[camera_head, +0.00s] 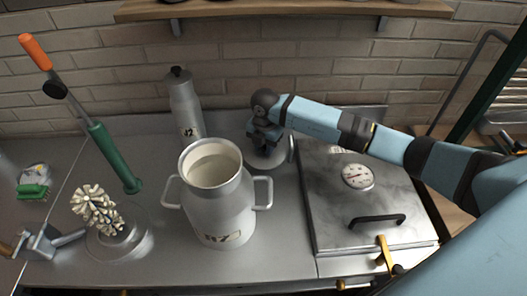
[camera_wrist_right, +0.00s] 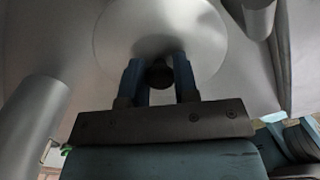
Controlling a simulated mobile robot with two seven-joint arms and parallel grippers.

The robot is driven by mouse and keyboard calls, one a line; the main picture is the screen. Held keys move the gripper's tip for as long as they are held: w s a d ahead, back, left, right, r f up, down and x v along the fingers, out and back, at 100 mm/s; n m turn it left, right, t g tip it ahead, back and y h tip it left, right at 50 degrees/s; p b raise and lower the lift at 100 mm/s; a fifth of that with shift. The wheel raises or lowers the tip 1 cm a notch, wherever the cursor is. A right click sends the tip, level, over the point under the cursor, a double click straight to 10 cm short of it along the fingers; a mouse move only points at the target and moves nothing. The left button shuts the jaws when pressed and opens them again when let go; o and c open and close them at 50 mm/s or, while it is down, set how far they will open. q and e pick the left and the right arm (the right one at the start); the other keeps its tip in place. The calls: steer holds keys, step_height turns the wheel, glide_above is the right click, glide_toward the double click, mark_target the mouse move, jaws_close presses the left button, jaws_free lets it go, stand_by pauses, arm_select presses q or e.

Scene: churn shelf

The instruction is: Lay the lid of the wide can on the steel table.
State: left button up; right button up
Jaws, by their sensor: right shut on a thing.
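The wide can (camera_head: 222,212) stands open on the steel table (camera_head: 165,258), with a pale filling inside and a handle on each side. Its lid (camera_head: 282,157) is a round metal disc behind and to the right of the can. My right gripper (camera_head: 266,143) is shut on the lid's dark knob. In the right wrist view the lid (camera_wrist_right: 205,40) lies beyond the fingers (camera_wrist_right: 160,75), with the knob between them. The lid is low over the table or on it; I cannot tell if it touches. My left gripper is not in view.
A narrow can (camera_head: 184,105) with a dark stopper stands behind the wide can. A steel cover (camera_head: 330,215) with a dial (camera_head: 358,176) and black handle is on the right.

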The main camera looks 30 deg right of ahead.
steer(key=shift+f, duration=1.2)
steer(key=shift+f, duration=0.15)
steer(key=o, duration=1)
step_height(320, 180, up, 12)
steer(key=shift+r+b, duration=0.25)
steer(key=shift+b, duration=0.25)
steer(key=shift+f, duration=0.1)
